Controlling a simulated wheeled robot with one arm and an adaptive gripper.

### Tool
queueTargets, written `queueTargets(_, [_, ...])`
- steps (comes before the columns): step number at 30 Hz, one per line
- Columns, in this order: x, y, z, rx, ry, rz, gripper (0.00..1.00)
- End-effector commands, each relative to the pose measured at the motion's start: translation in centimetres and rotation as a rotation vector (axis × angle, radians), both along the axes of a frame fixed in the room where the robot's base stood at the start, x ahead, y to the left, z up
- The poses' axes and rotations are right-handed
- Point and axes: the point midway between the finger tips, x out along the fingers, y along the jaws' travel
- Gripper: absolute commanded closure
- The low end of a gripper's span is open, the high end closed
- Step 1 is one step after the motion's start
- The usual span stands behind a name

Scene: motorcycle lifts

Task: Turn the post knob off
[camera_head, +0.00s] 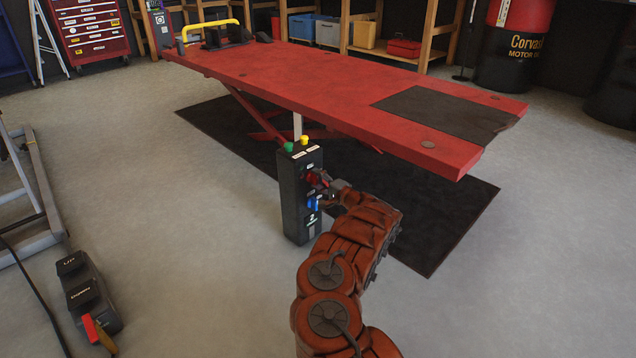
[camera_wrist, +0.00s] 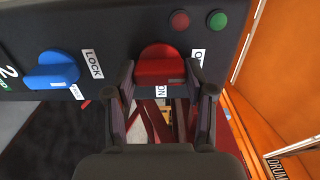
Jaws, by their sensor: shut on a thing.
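A black control post (camera_head: 298,225) stands upright in front of the red lift. The red knob (camera_wrist: 160,62) is on its face, with a label beginning with "O" to its upper right and an "ON" label below it in the wrist view. My gripper (camera_wrist: 162,76) has one finger on each side of the red knob and is shut on it. In the head view my gripper (camera_head: 325,186) reaches the post from the right and partly hides the knob. A blue knob (camera_wrist: 52,72) sits beside the red one, near a "LOCK" label.
The red lift table (camera_head: 300,80) is raised behind the post, over a dark mat (camera_head: 455,225). A foot pedal unit (camera_head: 92,298) lies on the floor at the left. Small red and green buttons (camera_wrist: 198,20) are near the red knob. Open floor lies left of the post.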

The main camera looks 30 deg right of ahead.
Motion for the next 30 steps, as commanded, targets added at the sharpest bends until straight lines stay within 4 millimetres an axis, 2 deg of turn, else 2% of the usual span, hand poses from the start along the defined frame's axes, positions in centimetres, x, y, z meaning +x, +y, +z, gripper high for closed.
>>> queueTargets(13, [0.06,0.11,-0.05,-0.011,-0.002,0.002,0.81])
queueTargets(14, [0.06,0.11,-0.05,-0.011,-0.002,0.002,0.45])
queueTargets(15, [0.06,0.1,-0.04,-0.011,-0.002,0.002,0.41])
queueTargets(21, [0.02,0.03,-0.01,-0.011,-0.002,0.001,0.21])
queueTargets(30, [-0.03,-0.01,0.01,-0.01,-0.002,0.0,0.21])
